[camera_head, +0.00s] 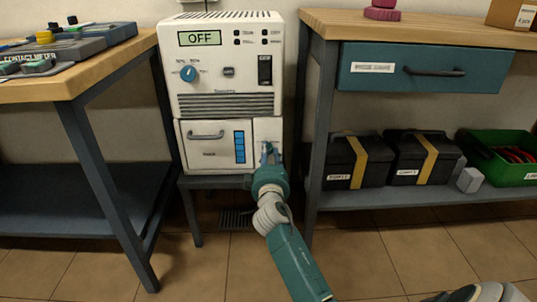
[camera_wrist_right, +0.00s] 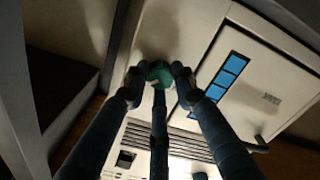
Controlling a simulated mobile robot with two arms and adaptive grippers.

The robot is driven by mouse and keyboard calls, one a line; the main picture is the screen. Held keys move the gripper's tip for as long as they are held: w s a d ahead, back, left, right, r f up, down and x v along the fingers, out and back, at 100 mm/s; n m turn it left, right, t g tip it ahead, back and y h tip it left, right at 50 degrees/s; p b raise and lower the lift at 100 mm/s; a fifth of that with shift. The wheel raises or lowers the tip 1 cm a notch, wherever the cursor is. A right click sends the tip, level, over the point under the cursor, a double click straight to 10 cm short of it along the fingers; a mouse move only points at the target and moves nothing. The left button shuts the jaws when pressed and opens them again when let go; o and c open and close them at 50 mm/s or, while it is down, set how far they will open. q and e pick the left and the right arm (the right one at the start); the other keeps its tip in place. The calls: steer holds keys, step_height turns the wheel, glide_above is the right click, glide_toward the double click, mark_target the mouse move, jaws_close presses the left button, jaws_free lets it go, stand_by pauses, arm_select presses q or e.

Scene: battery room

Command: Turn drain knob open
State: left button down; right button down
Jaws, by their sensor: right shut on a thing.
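A white device (camera_head: 227,52) stands between two benches, its display (camera_head: 199,38) reading OFF. The green drain knob (camera_wrist_right: 160,72) sits on its lower right front panel and shows between my fingertips in the right wrist view. My right gripper (camera_head: 268,152) reaches this panel in the head view, and it also shows in the right wrist view (camera_wrist_right: 158,80). Its fingers are shut around the knob. In the head view the gripper mostly hides the knob, so its turn angle cannot be told. My left gripper is not in view.
A door with a handle (camera_head: 206,135) and a blue level strip (camera_head: 239,147) is left of the gripper. The right bench (camera_head: 420,24) has a blue drawer (camera_head: 425,78), with black cases (camera_head: 420,157) below. The left bench (camera_head: 85,72) holds meters. Open tiled floor lies in front.

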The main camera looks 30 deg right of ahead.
steer(key=c, duration=1.4)
jaws_free()
steer(key=shift+f, duration=0.1)
steer(key=v, duration=1.2)
